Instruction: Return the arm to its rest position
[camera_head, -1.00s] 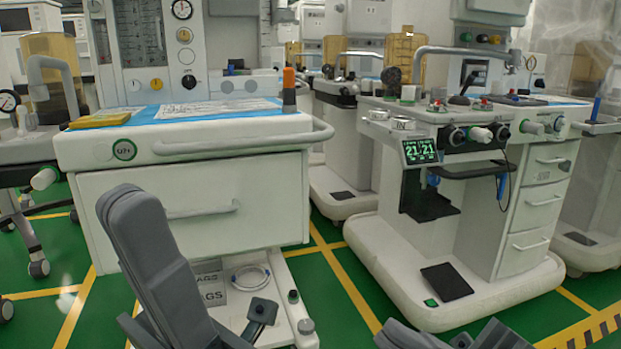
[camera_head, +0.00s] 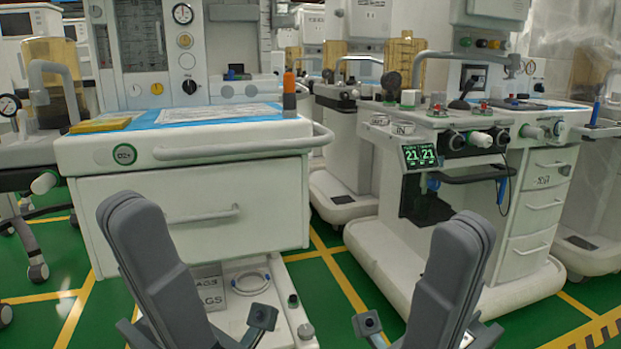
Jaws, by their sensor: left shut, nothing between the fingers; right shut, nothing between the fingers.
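My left gripper (camera_head: 262,318) is at the lower left, in front of the left cart's lower shelf. It is shut and empty, and its grey arm link rises beside it. My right gripper (camera_head: 367,324) is at the bottom, right of centre, in front of the green floor. It is also shut and empty. Its grey arm link stands up to the right, in front of the right cart's base. The two arms are raised in a nearly mirrored pose, and neither gripper visibly touches a cart.
The left cart (camera_head: 190,200) has a wide drawer and a worktop with a blue mat. The right cart (camera_head: 535,205) has a lit green display (camera_head: 420,156) and several drawers. Green floor (camera_head: 330,290) with yellow lines shows between them. More equipment stands behind.

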